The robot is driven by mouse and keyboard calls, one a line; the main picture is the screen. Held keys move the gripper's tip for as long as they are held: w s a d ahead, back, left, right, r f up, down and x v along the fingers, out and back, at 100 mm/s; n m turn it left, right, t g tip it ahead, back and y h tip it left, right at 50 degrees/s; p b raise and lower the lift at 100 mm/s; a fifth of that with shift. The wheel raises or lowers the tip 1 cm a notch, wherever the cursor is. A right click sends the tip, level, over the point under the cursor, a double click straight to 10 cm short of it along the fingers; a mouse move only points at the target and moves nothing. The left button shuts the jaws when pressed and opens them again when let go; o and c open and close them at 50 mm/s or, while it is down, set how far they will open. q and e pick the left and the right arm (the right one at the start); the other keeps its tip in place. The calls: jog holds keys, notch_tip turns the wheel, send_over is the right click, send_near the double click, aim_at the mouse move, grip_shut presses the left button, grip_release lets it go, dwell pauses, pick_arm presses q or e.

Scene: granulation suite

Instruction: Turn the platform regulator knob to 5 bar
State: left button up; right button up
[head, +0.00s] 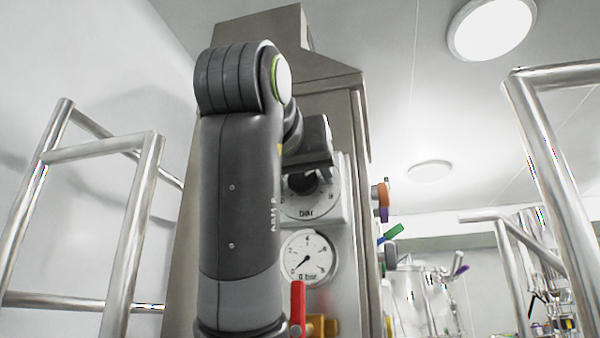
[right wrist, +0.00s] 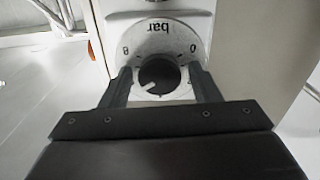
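The regulator knob (right wrist: 159,74) is dark and round, on a pale dial (right wrist: 180,42) marked "bar". The dial is upside down in the right wrist view, with 8 at left and 0 at right. The knob's white mark points lower left there, on the side away from "bar"; the numeral it faces is hidden. My right gripper (right wrist: 160,76) has one finger on each side of the knob, with narrow gaps showing. In the head view the dial (head: 318,208) is partly covered by my right gripper (head: 303,178). My left gripper is not in view.
A round gauge (head: 308,257) sits below the dial, its needle pointing lower left. A red handle (head: 298,303) stands below it. Steel rails stand at left (head: 135,230) and right (head: 550,165). Coloured fittings (head: 381,198) stick out from the cabinet's right side.

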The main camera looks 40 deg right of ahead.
jog(key=c, duration=0.8)
jog(key=shift+f+n+b, duration=0.15)
jog(key=shift+n+b, duration=2.3)
jog(key=shift+n, duration=0.45)
jog(key=shift+r, duration=0.2)
jog(key=o, duration=1)
